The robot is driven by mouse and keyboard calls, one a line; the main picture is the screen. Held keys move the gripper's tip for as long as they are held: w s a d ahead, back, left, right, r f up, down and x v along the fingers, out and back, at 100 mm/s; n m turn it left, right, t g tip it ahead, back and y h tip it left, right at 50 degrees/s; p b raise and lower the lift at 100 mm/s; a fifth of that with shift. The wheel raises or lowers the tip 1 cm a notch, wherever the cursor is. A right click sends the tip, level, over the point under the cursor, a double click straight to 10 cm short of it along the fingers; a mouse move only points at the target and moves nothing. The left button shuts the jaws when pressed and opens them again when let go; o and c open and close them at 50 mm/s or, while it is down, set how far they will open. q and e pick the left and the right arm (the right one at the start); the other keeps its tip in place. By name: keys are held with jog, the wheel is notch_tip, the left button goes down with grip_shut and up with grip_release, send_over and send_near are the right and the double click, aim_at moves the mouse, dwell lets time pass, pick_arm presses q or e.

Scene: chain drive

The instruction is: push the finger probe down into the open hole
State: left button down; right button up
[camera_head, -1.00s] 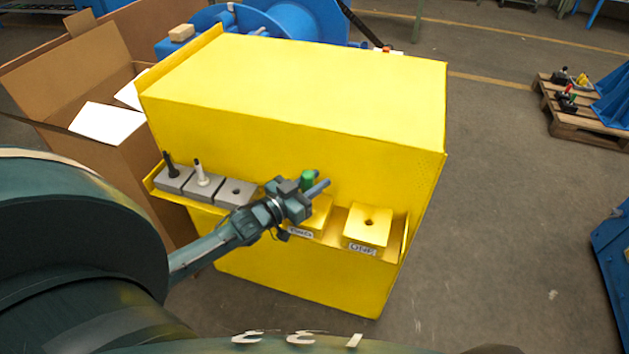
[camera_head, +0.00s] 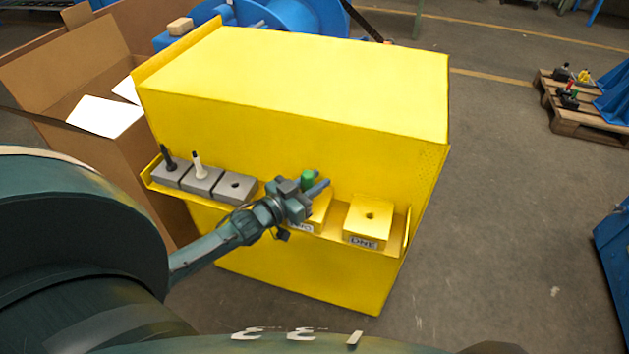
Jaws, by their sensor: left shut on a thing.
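My left gripper (camera_head: 307,186) is shut on a green-topped piece (camera_head: 308,178), which I take to be the finger probe. It is over the yellow block labelled TWO (camera_head: 322,213). The gripper hides the probe's lower part and most of that block's top, so I cannot tell whether the probe is in a hole. The yellow block labelled ONE (camera_head: 365,229) has an open hole on top, to the right. A grey block (camera_head: 232,191) with an empty hole is to the left of the gripper. My right gripper is not in view.
Two more grey blocks hold a black peg (camera_head: 168,158) and a white peg (camera_head: 198,165) at the ledge's left end. The large yellow box (camera_head: 290,80) rises behind the ledge. A cardboard box (camera_head: 60,65) stands at left.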

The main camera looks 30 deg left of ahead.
pick_arm(q)
jog(key=shift+f+b, duration=0.45)
jog(key=shift+f, duration=0.2)
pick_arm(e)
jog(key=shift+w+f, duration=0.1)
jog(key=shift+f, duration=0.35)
pick_arm(q)
jog(key=c, duration=1.1)
grip_release()
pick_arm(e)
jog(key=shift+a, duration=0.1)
pick_arm(q)
jog(key=shift+s+a+f, duration=0.15)
jog(key=shift+s, duration=0.45)
jog(key=v, duration=1.2)
jog(key=shift+r+p, duration=0.2)
jog(key=shift+p, duration=0.15)
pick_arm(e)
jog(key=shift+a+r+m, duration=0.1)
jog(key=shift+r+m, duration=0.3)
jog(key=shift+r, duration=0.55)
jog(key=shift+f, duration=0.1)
